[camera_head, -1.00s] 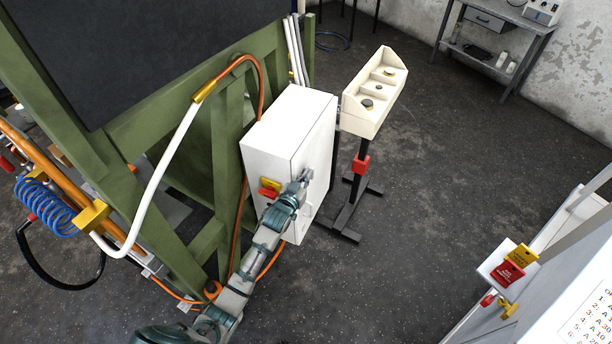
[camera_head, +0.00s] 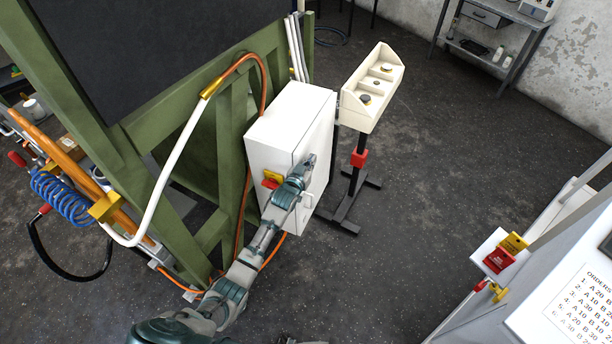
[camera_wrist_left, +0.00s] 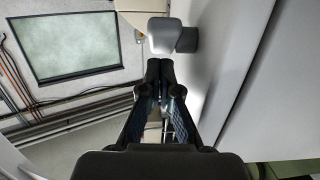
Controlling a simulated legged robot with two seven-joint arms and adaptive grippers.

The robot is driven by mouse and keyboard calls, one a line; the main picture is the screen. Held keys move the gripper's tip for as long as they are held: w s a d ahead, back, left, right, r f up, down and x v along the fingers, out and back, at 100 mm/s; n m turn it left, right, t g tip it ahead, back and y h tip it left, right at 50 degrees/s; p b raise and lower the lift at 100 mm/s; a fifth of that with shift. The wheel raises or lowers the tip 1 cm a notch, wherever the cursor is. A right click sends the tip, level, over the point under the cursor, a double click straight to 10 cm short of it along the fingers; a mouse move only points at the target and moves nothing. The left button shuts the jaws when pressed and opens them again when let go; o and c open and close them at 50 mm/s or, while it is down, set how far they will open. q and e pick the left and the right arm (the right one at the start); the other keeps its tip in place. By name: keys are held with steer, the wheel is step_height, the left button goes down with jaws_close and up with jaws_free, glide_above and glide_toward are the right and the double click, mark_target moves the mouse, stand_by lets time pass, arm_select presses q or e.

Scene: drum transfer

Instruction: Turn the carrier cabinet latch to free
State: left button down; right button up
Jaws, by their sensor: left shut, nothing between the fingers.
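The white carrier cabinet (camera_head: 275,135) stands against the green frame, its door facing right. My left gripper (camera_head: 311,159) is at this door, with the arm crossing the lower front of the cabinet. In the left wrist view its two fingers (camera_wrist_left: 160,68) are together and empty. Just beyond the fingertips a rounded grey latch knob (camera_wrist_left: 172,36) sticks out from the pale door (camera_wrist_left: 222,50). I cannot tell whether the tips touch it. In the head view the gripper hides the knob. My right gripper is not in view.
A red and yellow switch (camera_head: 271,179) sits on the cabinet's front face. A cream control box (camera_head: 372,88) on a black stand is to the right. An orange hose runs behind the arm. The floor (camera_head: 420,180) right of the stand is clear.

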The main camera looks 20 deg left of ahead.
arm_select(q)
steer(key=shift+w+d, duration=0.1)
steer(key=shift+w, duration=0.15)
steer(key=shift+w+f, duration=0.1)
steer(key=shift+w, duration=0.15)
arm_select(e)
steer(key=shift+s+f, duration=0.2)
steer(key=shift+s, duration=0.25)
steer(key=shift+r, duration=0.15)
